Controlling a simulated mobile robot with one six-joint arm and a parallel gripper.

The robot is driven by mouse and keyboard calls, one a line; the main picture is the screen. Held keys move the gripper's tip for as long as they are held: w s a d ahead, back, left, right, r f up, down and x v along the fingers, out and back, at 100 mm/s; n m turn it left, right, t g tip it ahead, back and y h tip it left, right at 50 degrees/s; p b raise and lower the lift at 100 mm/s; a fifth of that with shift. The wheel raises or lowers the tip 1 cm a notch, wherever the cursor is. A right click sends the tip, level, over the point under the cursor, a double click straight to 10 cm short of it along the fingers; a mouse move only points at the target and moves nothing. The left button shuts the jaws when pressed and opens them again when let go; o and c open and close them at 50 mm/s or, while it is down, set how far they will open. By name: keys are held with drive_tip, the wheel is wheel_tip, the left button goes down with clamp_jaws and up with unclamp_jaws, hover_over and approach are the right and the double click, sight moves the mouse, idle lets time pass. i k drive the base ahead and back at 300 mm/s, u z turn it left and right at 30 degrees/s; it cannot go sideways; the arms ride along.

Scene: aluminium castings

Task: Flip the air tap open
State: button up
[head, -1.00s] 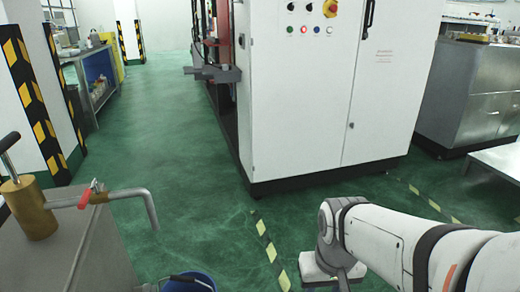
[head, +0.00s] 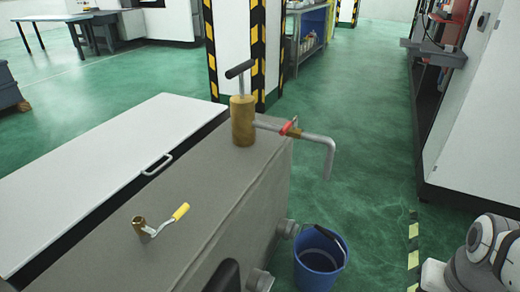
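A small brass fitting (head: 143,228) with a crank-shaped lever and yellow grip (head: 180,211) stands on the grey metal top at lower left. The grip points up and to the right. Farther back, a brass cylinder (head: 242,121) with a black T-handle (head: 239,69) stands upright. A bent grey pipe (head: 318,139) leaves it to the right, with a red lever (head: 288,126) lying roughly along it over a brass valve body. I cannot tell which of the two levers is the air tap. My gripper is not in view; only part of my arm shows at lower right.
A blue bucket (head: 320,252) stands on the floor beside the grey tank (head: 225,215), below the pipe's end. A white lid (head: 100,165) with a handle lies left of the grey top. A white cabinet (head: 478,140) stands at right. Green floor between is clear.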

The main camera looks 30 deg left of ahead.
sight(154, 233)
drive_tip(key=u, duration=1.95)
drive_tip(key=k, duration=1)
drive_tip(key=u, duration=0.5)
drive_tip(key=i, duration=1)
drive_tip(key=z, duration=0.05)
